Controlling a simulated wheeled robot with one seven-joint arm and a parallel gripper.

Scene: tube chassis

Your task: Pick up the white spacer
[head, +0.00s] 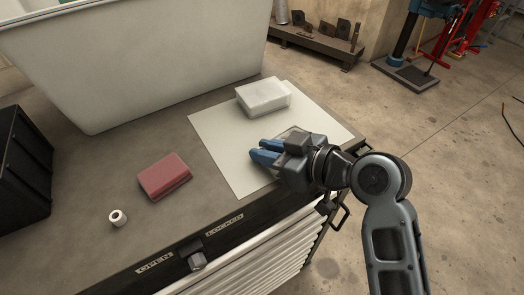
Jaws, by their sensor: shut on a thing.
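A small white cylinder with a dark hole in its top (118,217), which looks like the white spacer, stands on the grey bench top at the left. My gripper (264,152) is at the right, over the near part of a white sheet (225,150), well away from this cylinder. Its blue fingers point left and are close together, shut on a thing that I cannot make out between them. A pale, greyish edge (291,130) shows just behind the gripper; the gripper hides most of it.
A red block (164,177) lies between the cylinder and the sheet. A whitish box (263,97) lies on the sheet's far part. A large pale bin (150,55) stands behind, and a black crate (22,165) at far left. The bench's near edge carries a latch (197,260).

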